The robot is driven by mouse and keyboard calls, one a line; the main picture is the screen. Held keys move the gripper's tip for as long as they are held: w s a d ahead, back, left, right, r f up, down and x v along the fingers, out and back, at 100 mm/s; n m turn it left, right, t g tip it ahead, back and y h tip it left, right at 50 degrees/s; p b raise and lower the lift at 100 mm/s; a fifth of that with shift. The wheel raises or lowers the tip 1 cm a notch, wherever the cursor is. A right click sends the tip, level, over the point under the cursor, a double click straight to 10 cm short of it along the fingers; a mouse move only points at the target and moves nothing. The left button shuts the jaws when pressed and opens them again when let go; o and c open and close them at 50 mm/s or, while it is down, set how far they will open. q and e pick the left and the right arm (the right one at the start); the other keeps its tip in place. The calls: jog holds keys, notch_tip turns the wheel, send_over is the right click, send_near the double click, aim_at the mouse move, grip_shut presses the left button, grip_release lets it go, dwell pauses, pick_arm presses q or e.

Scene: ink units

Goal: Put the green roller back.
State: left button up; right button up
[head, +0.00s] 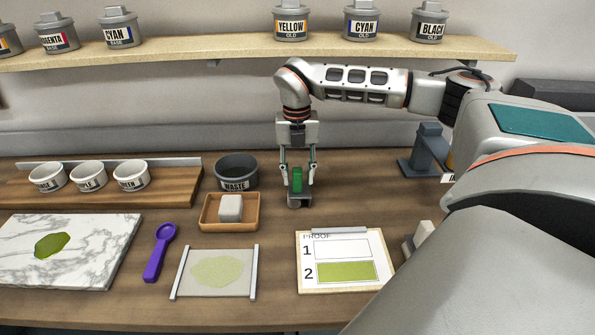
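The green roller (298,180) stands upright on the table in the middle, its green handle up and a grey part at its foot. My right gripper (298,178) points straight down over it, one finger on each side of the handle. The fingers look spread, with a narrow gap to the handle on both sides. My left gripper is not in view.
A waste tub (236,172) and a wooden tray (230,222) with a pale block are left of the roller. A proof clipboard (344,286) lies in front. A grey stand (427,150) is at right. A marble slab (100,225) and purple scoop (155,262) lie left.

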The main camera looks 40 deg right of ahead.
jog(key=shift+r, duration=0.15)
notch_tip(320, 180, up, 8)
jog(key=shift+w+r, duration=0.15)
jog(key=shift+r, duration=0.1)
dwell(0.4)
jog(key=shift+f, duration=0.1)
dwell(0.4)
